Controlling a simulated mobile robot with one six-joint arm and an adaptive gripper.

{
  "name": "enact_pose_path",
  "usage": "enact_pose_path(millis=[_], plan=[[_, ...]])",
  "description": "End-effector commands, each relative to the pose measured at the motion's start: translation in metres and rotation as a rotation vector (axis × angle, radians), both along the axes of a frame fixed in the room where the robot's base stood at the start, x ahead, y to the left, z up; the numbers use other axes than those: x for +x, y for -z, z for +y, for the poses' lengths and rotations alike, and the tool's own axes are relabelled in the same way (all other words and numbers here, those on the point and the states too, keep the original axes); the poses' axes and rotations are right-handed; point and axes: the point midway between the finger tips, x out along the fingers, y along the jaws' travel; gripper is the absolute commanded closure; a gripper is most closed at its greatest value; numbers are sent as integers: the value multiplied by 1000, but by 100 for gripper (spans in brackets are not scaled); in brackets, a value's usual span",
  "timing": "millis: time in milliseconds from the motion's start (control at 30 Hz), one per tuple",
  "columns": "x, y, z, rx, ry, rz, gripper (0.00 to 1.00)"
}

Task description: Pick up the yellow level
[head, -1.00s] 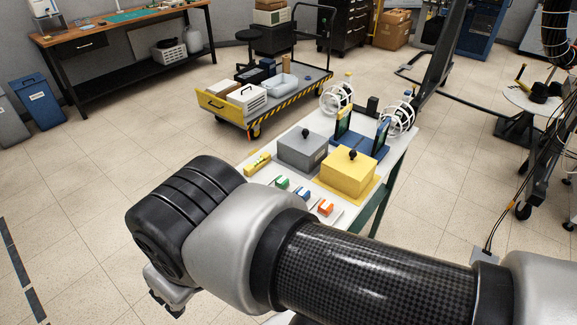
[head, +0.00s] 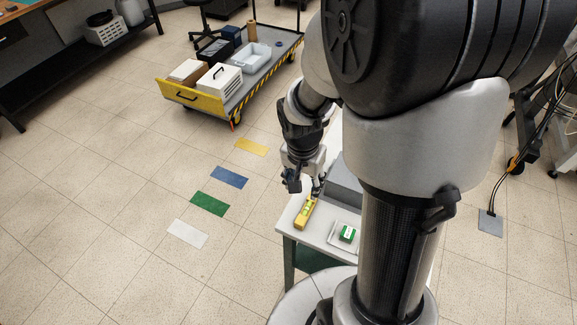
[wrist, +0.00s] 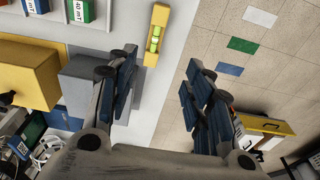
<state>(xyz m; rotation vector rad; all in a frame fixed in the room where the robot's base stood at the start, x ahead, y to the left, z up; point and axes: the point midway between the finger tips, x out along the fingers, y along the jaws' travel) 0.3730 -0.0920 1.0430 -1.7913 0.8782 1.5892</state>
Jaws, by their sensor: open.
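The yellow level (head: 306,211) lies on the white table (head: 290,222) near its left edge in the head view. In the wrist view the level (wrist: 157,35), with its green vial, lies at the top, beyond the fingertips and between their lines. My gripper (head: 305,184) is just behind the level in the head view, above the table. In the wrist view my gripper (wrist: 160,75) has its blue-padded fingers wide apart with nothing between them.
A grey box (wrist: 88,90) and a yellow box (wrist: 32,72) stand beside the level. A green block (head: 347,233) sits on a white tray. Coloured floor patches and a yellow cart (head: 190,104) lie beyond the table. My arm hides much of the table.

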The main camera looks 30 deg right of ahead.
Motion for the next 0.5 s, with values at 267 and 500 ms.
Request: enact_pose_path(millis=[267, 500], plan=[[3, 67, -6, 1, -1, 5, 53], [6, 97, -9, 0, -2, 2, 53]])
